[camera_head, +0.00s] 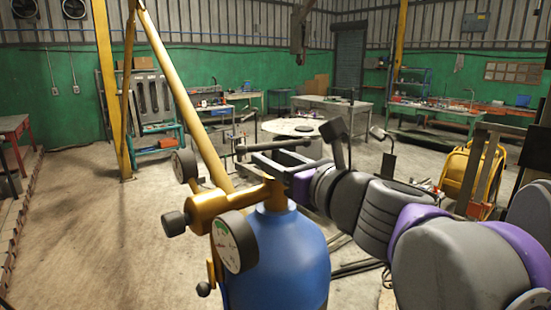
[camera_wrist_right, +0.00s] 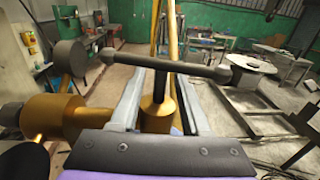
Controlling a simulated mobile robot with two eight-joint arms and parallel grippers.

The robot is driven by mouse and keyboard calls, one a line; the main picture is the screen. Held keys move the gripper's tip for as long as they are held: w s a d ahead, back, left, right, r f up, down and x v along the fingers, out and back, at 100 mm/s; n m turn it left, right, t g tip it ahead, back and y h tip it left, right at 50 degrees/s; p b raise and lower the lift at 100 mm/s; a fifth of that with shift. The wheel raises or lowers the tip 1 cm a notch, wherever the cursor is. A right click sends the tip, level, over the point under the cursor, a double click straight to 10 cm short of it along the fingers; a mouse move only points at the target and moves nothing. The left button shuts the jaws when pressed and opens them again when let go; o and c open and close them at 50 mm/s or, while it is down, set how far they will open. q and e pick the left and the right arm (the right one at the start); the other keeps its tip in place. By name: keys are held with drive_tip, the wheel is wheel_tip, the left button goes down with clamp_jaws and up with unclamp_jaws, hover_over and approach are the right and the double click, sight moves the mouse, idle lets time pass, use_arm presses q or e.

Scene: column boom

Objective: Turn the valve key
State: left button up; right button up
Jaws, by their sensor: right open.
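The valve key is a dark T-bar (camera_head: 262,146) on top of the brass valve (camera_head: 235,200) of a blue cylinder (camera_head: 287,255). In the right wrist view, its crossbar (camera_wrist_right: 130,60) spans left to right, and its short stem goes down to the brass fitting (camera_wrist_right: 157,118). My right gripper (camera_head: 268,160) is open at the key. In the wrist view its two fingers (camera_wrist_right: 160,78) lie either side of the stem, with the crossbar passing across them near the tips. I cannot tell whether they touch the key. My left gripper is not in view.
Two round gauges stick out from the valve, a front one (camera_head: 234,242) and a rear one (camera_head: 185,165). A yellow slanted pole (camera_head: 180,90) rises close behind. Workbenches and a round table (camera_head: 300,126) stand farther back. The floor at left is clear.

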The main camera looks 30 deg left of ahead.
clamp_jaws()
drive_tip(key=shift+w+r+n+g+y, duration=0.1)
drive_tip(key=shift+n+g+y, duration=0.5)
drive_tip(key=shift+g, duration=0.4)
drive_tip(key=shift+n+g+p, duration=0.6)
drive_tip(key=shift+n+g, duration=0.4)
drive_tip(key=shift+g, duration=0.4)
unclamp_jaws()
drive_tip(key=shift+d, duration=0.1)
